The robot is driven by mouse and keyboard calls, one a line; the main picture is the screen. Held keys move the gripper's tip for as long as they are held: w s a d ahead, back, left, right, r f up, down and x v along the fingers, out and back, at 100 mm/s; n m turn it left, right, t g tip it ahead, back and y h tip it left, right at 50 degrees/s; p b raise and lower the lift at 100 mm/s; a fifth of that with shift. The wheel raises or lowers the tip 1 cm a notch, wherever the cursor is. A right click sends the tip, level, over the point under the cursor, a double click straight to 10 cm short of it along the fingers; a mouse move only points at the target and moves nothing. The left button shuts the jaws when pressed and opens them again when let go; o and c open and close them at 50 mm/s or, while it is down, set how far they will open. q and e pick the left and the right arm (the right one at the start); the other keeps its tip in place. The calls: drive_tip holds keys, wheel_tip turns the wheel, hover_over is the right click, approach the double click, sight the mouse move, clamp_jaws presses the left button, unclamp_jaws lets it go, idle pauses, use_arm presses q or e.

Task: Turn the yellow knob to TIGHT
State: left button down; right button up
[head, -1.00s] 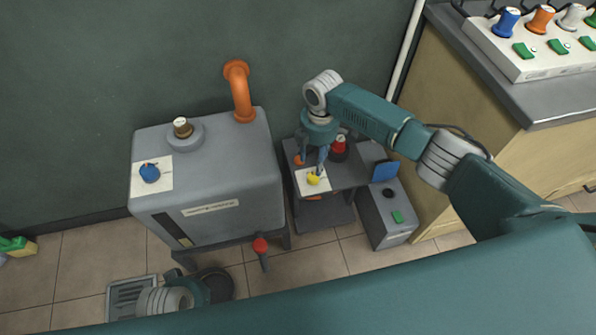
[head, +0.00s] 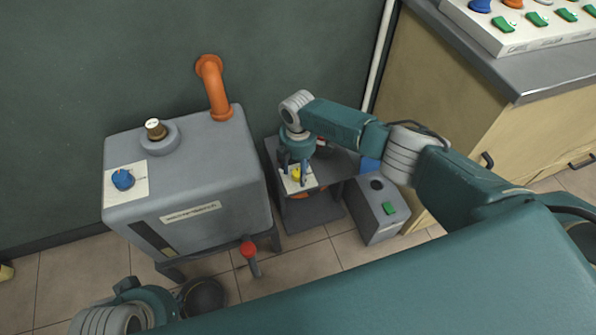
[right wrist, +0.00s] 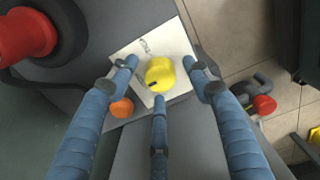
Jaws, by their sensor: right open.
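The yellow knob (head: 296,174) sits on a white label plate (right wrist: 178,42) on the low grey stand. It also shows in the right wrist view (right wrist: 160,75), with a small dark mark on its lower left edge. My right gripper (head: 295,170) points down over the knob. Its blue fingers (right wrist: 160,82) are open, with tips to the left, right and below the knob in the wrist view, apparently clear of its sides. My left gripper (head: 128,290) is at the lower left, far from the knob, its fingers mostly unclear.
A grey tank (head: 190,180) with a blue knob (head: 123,179) and orange pipe (head: 214,88) stands left. A red knob (right wrist: 25,35) and an orange part (right wrist: 122,107) are close to the plate. A grey box (head: 377,212) with a green switch stands right of the stand.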

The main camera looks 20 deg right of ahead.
drive_tip(key=shift+c, duration=0.3)
drive_tip(key=c, duration=1.1)
use_arm(q)
drive_tip(key=shift+r, duration=0.2)
use_arm(e)
drive_tip(key=shift+m, duration=0.3)
drive_tip(key=shift+m+p, duration=0.55)
drive_tip(key=shift+m, duration=0.35)
drive_tip(key=m+p, duration=0.2)
drive_tip(key=m, duration=0.6)
drive_tip(key=shift+p, duration=0.3)
drive_tip(key=m, duration=0.3)
drive_tip(key=shift+m+p, duration=0.3)
drive_tip(key=shift+p, duration=0.05)
use_arm(q)
wheel_tip(320, 180, down, 14)
drive_tip(key=shift+w+d+g+p, duration=0.2)
drive_tip(key=shift+w+g+p, duration=0.1)
drive_tip(key=shift+g, duration=0.1)
use_arm(e)
drive_tip(key=shift+m, duration=1.9)
use_arm(q)
drive_tip(key=shift+s+f, duration=0.2)
drive_tip(key=shift+f, duration=0.05)
